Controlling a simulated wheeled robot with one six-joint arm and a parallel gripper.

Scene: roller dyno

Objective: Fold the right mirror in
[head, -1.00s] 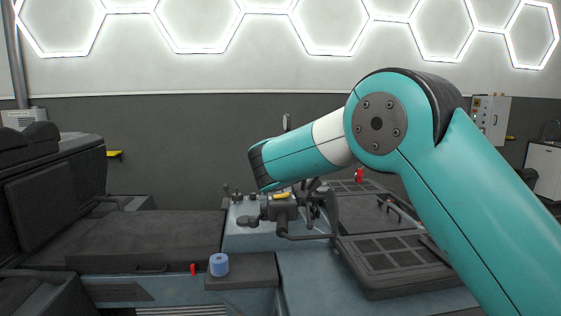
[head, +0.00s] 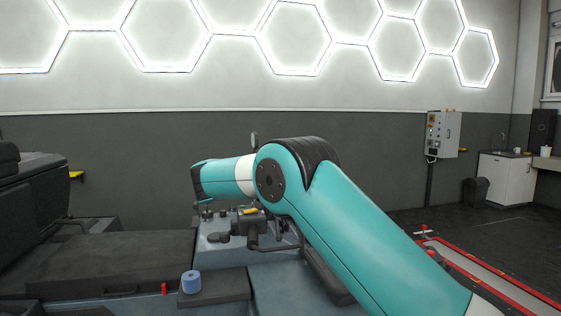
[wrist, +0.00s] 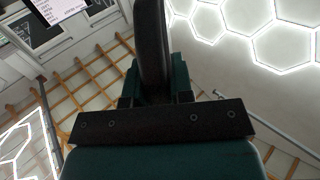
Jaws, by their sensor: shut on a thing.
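In the wrist view, a dark upright slab (wrist: 152,42), which looks like the right mirror seen edge-on, stands between the teal fingers. My gripper (wrist: 155,88) is shut on it. In the head view, a small dark oval mirror head (head: 254,140) shows just above my teal arm; its lower part is hidden behind the arm. My gripper is hidden behind the arm in that view, so the contact does not show there. The mirror's fold angle is hard to tell.
A blue roll (head: 191,282) stands on a dark pad at the front. A grey control box (head: 443,135) is at the back right. Red-edged floor rails (head: 490,275) run at the right.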

